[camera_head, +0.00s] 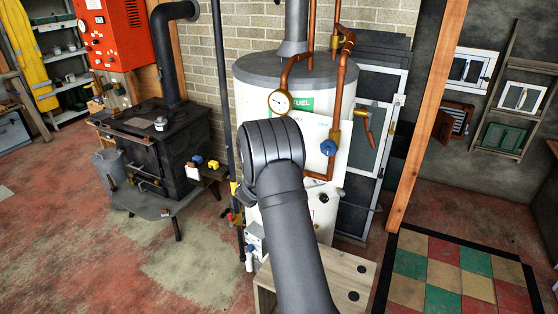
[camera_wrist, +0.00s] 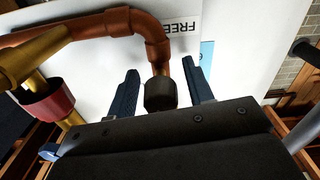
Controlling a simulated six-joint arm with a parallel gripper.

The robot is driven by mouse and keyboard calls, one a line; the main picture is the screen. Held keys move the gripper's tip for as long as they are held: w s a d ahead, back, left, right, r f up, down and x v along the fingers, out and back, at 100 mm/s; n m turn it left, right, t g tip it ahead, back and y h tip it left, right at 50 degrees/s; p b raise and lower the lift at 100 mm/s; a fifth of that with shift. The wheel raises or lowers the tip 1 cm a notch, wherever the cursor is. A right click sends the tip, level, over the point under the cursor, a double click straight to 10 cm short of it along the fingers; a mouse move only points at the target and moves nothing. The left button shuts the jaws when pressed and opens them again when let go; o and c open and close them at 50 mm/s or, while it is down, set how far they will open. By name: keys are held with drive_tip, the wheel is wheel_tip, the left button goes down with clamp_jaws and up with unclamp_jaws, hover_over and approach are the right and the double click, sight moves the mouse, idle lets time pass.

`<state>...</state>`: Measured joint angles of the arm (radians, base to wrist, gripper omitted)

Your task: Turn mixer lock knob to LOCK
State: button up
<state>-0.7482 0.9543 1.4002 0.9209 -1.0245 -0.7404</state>
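In the wrist view, a dark cylindrical knob (camera_wrist: 160,94) sits under the end of a bent copper pipe, between the two fingers of my gripper (camera_wrist: 163,92). I take it for the mixer lock knob, but no pointer shows. My gripper is open, with a gap between the knob and each finger. A white plate (camera_wrist: 232,35) behind bears the word FREE, upside down; no LOCK mark is legible. In the head view my arm hides the gripper and the knob in front of the white water heater (camera_head: 255,95).
Copper pipe (camera_wrist: 100,26) and a brass pipe with a red collar (camera_wrist: 55,100) run close on the left in the wrist view. In the head view, a gauge (camera_head: 280,102) and a blue valve handle (camera_head: 328,147) are near my arm. A wooden bench (camera_head: 345,272) stands below.

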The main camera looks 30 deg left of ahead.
drive_tip(key=c, duration=0.8)
drive_tip(key=shift+m, duration=0.8)
drive_tip(key=o, duration=1)
drive_tip(key=s, duration=1.7)
drive_tip(key=shift+s, duration=0.25)
